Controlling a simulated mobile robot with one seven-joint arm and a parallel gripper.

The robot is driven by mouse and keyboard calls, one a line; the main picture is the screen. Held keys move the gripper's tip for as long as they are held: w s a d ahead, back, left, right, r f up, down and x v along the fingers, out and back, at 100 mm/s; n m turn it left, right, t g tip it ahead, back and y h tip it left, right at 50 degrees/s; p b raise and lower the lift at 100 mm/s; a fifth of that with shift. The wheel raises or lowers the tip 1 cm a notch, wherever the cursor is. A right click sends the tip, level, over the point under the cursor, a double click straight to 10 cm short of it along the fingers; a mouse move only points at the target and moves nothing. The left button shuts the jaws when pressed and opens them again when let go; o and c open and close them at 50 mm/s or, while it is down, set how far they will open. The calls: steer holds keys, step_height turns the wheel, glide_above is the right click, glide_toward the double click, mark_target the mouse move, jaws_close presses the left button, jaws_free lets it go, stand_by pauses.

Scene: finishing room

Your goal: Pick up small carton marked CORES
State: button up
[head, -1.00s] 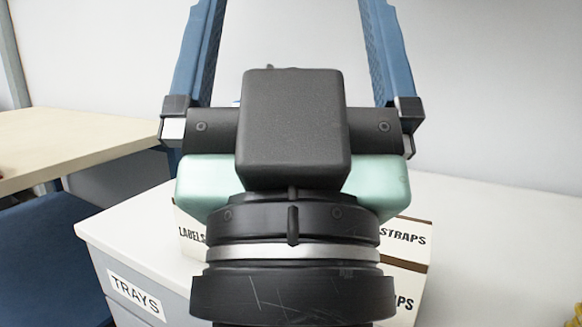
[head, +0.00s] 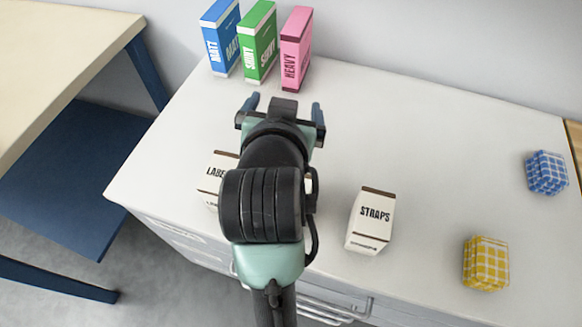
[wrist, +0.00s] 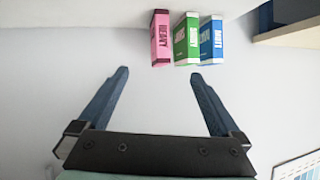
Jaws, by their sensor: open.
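No carton with readable CORES lettering shows in either view. In the head view, a white carton marked STRAPS (head: 370,222) stands on the white cabinet top (head: 420,130), right of my arm. A similar carton with partly covered lettering, LABE (head: 214,178), stands left of my arm. My arm hides the space between these two cartons; a small pale patch shows at its right edge, too little to identify. My gripper (head: 283,106) is open and empty, beyond these cartons and pointing toward the back. It also shows open in the wrist view (wrist: 159,75), with nothing between its fingers.
Blue MATT (head: 221,38), green SHINY (head: 258,42) and pink HEAVY (head: 296,48) boxes stand at the back. A blue checked block (head: 547,172) and a yellow checked block (head: 486,263) lie at right. A wooden-topped table (head: 60,60) stands at left.

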steer(key=s+f+m+g+p, duration=0.1)
steer(key=s+f+g+p, duration=0.3)
steer(key=s+g+p, duration=0.65)
steer(key=f, duration=0.2)
steer(key=f+t+p, duration=0.1)
steer(key=f, duration=0.1)
steer(key=f+t, duration=0.1)
steer(key=f, duration=0.2)
steer(key=shift+w+d+f+h+p, duration=0.1)
steer(key=shift+w+d+h+p, duration=0.2)
steer(key=shift+d+h, duration=0.1)
steer(key=shift+w+a+x, duration=0.1)
steer(key=shift+x, duration=1.25)
steer(key=shift+w+a+x, duration=0.1)
steer(key=shift+x, duration=1.25)
steer(key=c, duration=1.5)
